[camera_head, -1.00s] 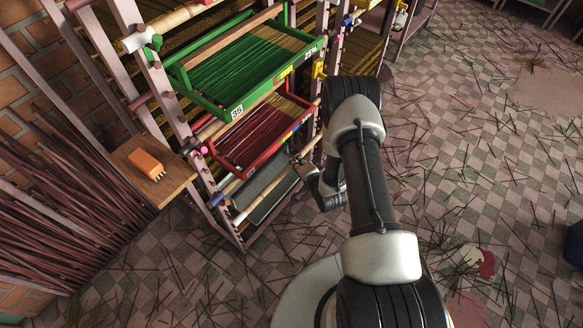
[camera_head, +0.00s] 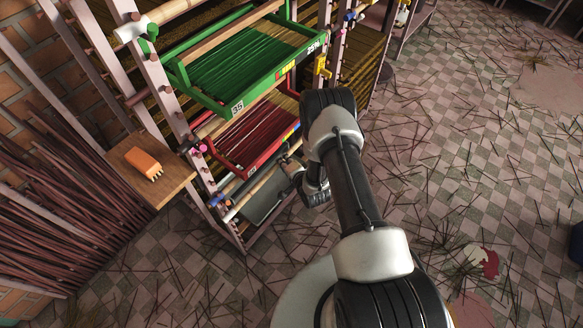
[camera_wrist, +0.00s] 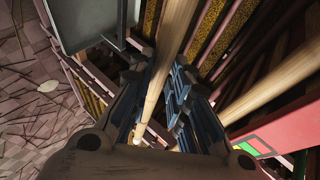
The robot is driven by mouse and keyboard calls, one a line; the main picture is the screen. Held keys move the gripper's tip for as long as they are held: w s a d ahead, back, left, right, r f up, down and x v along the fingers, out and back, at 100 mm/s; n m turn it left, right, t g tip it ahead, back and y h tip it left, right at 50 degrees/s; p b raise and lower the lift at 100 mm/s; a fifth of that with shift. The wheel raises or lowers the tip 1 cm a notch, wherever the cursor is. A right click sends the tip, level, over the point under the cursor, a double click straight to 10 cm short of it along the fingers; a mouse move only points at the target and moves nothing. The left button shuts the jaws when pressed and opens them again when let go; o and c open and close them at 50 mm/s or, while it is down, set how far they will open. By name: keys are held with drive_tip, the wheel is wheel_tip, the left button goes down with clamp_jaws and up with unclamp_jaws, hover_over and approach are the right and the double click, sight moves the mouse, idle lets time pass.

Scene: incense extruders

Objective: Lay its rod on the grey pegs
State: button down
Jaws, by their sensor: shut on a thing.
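A pale wooden rod (camera_wrist: 165,65) runs between the fingers of my gripper (camera_wrist: 155,115) in the wrist view, and my gripper is shut on it. In the head view the rod (camera_head: 251,193) slants along the lower front of the rack, with my gripper (camera_head: 289,168) near its right end. A plain grey panel (camera_head: 266,203) is beside and below the rod; it also shows at the upper left of the wrist view (camera_wrist: 92,22). I cannot tell how the panel joins the rod. I cannot pick out the grey pegs with certainty, nor whether the rod touches any peg.
A green tray (camera_head: 232,107) and a red tray (camera_head: 241,174) hang on the rack above. Blue (camera_head: 217,200), pink (camera_head: 198,150) and yellow (camera_head: 321,68) pegs stick out from its posts. A wooden shelf with an orange brush (camera_head: 144,163) is at the left.

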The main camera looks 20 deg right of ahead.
drive_tip(key=shift+w+a+f, duration=0.15)
drive_tip(key=shift+w+a, duration=0.4)
drive_tip(key=shift+w, duration=0.1)
drive_tip(key=shift+f, duration=1.75)
drive_tip(key=c, duration=1.4)
unclamp_jaws()
drive_tip(key=o, duration=0.3)
drive_tip(key=shift+d, duration=0.1)
